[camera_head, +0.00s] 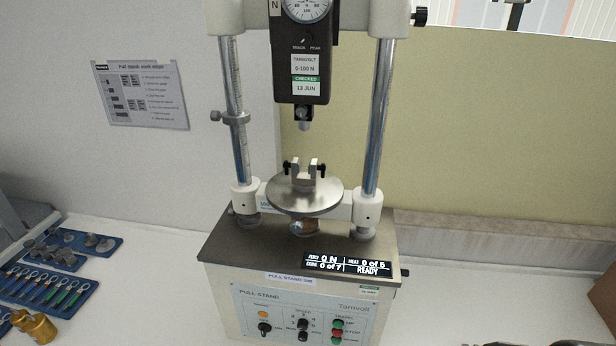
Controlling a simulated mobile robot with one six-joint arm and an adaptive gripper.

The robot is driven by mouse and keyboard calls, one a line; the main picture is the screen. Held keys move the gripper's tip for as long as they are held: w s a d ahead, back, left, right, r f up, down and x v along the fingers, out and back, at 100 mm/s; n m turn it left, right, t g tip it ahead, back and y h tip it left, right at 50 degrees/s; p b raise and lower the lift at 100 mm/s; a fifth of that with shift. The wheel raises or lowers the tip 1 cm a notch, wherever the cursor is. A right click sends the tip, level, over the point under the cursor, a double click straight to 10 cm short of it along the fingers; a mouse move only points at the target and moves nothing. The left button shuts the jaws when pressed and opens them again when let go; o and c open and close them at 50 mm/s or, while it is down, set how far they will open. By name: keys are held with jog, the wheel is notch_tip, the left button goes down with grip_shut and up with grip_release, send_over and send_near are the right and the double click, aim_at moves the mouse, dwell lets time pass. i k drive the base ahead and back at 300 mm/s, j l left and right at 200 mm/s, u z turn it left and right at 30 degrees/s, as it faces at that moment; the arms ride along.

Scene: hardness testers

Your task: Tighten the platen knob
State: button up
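The pull stand (300,250) stands on the white bench with two upright steel columns. Its round metal platen (282,202) sits level between the columns, low above the dark base top. A small vise-like fixture (305,180) with black screws stands on the platen. My gripper is not in view.
A black force gauge (301,60) hangs above the platen. A collar with a side knob (235,117) sits on the left column. Blue trays (75,285) and brass weights (38,328) lie at left. A small display (348,264) reads READY. Dark items are cut off at bottom right.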

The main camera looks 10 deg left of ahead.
aim_at(296, 226)
jog(key=k+u, duration=0.35)
jog(key=k, duration=0.15)
jog(key=k+j+u, duration=0.2)
jog(key=k+u, duration=0.15)
jog(key=k, duration=0.15)
